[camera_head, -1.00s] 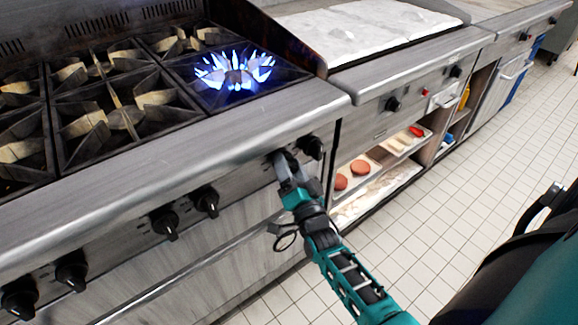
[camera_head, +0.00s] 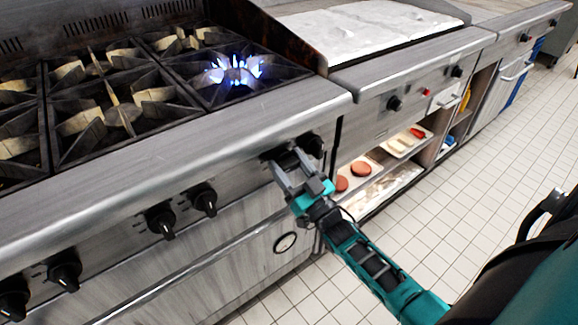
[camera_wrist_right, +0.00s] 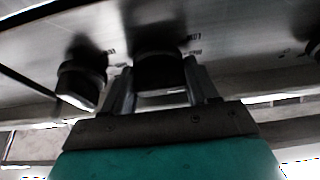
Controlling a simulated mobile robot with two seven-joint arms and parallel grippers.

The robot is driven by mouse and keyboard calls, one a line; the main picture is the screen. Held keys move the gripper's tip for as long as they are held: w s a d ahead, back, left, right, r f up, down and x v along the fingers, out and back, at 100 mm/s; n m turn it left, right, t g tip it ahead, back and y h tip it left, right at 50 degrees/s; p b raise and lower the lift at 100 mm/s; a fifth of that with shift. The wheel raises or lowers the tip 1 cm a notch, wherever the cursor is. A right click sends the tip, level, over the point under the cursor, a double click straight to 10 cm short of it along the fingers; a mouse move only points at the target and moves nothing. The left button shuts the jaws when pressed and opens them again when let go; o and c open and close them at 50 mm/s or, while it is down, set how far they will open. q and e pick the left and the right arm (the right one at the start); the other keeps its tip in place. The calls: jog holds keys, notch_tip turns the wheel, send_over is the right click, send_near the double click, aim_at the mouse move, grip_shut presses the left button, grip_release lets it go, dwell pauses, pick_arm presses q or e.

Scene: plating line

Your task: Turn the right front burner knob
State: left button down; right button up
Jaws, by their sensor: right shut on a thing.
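The black burner knob (camera_head: 286,157) is the left one of the right-hand pair on the range's front panel. My right gripper (camera_head: 287,163) reaches it from below and in front. Its two grey fingers stand on either side of the knob, shut on it. My left gripper is not in view.
A neighbouring knob (camera_head: 312,145) sits close to the right of my fingers. More knobs (camera_head: 204,199) line the panel to the left. An oven handle bar (camera_head: 190,272) runs below. A shelf with trays and patties (camera_head: 361,168) is to the right, over tiled floor.

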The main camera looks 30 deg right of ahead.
jog(key=n+y, duration=0.1)
jog(key=n, duration=0.2)
jog(key=n+g+y, duration=0.1)
jog(key=n+y, duration=0.1)
jog(key=n, duration=0.1)
jog(key=shift+n, duration=0.4)
jog(key=shift+n+y, duration=0.3)
jog(key=o, duration=1)
jog(key=shift+s+d+f, duration=0.1)
jog(key=shift+s+f, duration=0.1)
jog(key=shift+s, duration=0.25)
jog(key=v, duration=1.2)
jog(key=shift+r, duration=0.1)
